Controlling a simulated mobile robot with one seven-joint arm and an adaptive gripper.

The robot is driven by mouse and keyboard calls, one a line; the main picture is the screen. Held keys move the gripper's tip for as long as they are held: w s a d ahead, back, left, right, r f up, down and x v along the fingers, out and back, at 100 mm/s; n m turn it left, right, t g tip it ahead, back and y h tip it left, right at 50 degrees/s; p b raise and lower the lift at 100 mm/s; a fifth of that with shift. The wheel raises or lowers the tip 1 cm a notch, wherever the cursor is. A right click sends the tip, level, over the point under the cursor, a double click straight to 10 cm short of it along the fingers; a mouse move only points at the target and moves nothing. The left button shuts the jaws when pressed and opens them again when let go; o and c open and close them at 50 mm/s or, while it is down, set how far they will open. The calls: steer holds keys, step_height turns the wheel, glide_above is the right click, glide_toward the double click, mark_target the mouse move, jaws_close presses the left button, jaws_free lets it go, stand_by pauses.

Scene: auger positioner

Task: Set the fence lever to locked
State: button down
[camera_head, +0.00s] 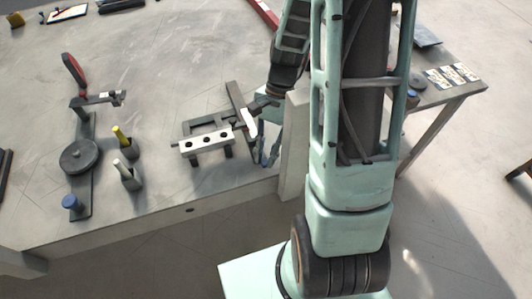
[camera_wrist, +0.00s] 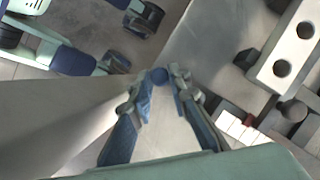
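The positioner has a pale block with dark holes (camera_head: 206,142) in a dark frame near the table's front edge. The block also shows at the upper right of the wrist view (camera_wrist: 288,60). My gripper (camera_head: 268,152) is low, just right of the positioner at the table edge. Its blue fingers (camera_wrist: 162,88) stand apart in the wrist view. A small round blue knob (camera_wrist: 158,76) shows between the fingertips; I cannot tell whether they touch it. No part is clearly identifiable as the fence lever, and its setting cannot be read.
A pale upright post (camera_head: 293,145) stands between the positioner and my arm. The table's back middle is mostly clear.

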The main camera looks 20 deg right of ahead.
steer(key=shift+d, duration=0.1)
stand_by(0.4)
steer(key=n, duration=0.1)
steer(key=d+n+h, duration=0.1)
steer(key=n, duration=0.1)
steer(key=n+p, duration=0.1)
steer(key=shift+w+d+n+g+h, duration=0.3)
steer(key=shift+w+d+g, duration=0.1)
steer(key=n, duration=0.1)
steer(key=w+d+n+h, duration=0.1)
steer(key=n, duration=0.1)
steer(key=shift+d+n+p, duration=0.1)
steer(key=shift+n+p, duration=0.2)
steer(key=shift+w+d+n+h, duration=0.2)
steer(key=shift+w+n+h, duration=0.2)
steer(key=shift+n, duration=0.5)
steer(key=shift+w+d+n+h, duration=0.15)
steer(key=shift+w+n+h, duration=0.25)
steer(key=shift+n, duration=0.5)
steer(key=shift+w+d+n+h, duration=0.2)
steer(key=shift+w+n+h, duration=0.15)
steer(key=shift+n, duration=0.55)
steer(key=c, duration=2.1)
jaws_free()
steer(key=shift+s, duration=0.1)
steer(key=shift+r, duration=0.1)
